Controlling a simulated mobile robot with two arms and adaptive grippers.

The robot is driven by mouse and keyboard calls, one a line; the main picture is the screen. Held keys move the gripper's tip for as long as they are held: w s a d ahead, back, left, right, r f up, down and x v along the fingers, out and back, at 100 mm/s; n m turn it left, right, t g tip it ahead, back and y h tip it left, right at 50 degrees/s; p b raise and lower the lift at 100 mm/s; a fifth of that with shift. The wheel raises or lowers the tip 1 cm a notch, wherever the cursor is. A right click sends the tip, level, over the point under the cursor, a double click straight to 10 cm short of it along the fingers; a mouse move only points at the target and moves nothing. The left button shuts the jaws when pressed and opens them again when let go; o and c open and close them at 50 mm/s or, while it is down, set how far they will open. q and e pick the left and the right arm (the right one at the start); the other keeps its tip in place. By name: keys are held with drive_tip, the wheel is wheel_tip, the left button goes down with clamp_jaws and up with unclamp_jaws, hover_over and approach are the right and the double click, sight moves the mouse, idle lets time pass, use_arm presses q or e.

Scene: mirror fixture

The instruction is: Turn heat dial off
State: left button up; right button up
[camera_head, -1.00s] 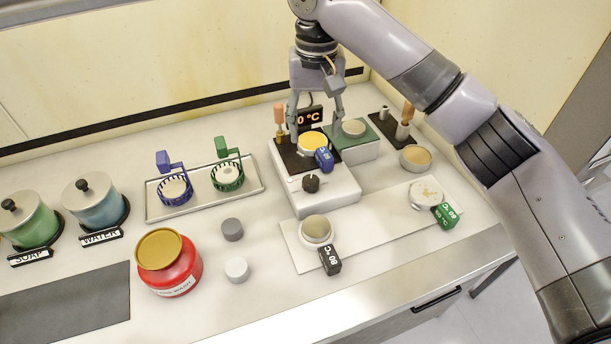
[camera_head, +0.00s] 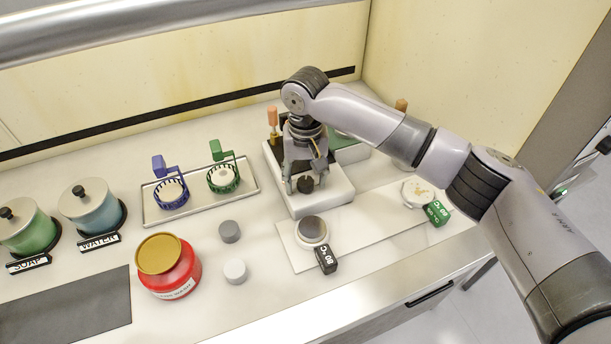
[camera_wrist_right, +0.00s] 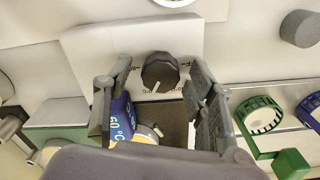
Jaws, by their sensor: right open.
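The heat dial (camera_head: 306,184) is a dark round knob with a white pointer line, on the front of a white hot plate (camera_head: 312,203). In the right wrist view the dial (camera_wrist_right: 160,72) lies between the two fingers, apart from both. My right gripper (camera_head: 305,187) is open and points down over the dial. It also shows in the right wrist view (camera_wrist_right: 158,88). A blue-tagged 60 °C vessel (camera_wrist_right: 122,118) stands on the hot plate's dark top, close to one finger. My arm hides most of that top in the head view. My left gripper is out of view.
A black-tagged 80 °C vessel (camera_head: 312,231) stands in front of the hot plate. A green-tagged vessel (camera_head: 417,192) is to the right. Blue (camera_head: 171,191) and green (camera_head: 223,178) baskets sit on a tray at left. A red jar (camera_head: 168,268) stands at front left.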

drive_tip(key=shift+c, duration=0.5)
drive_tip(key=c, duration=1)
drive_tip(key=shift+c, duration=0.2)
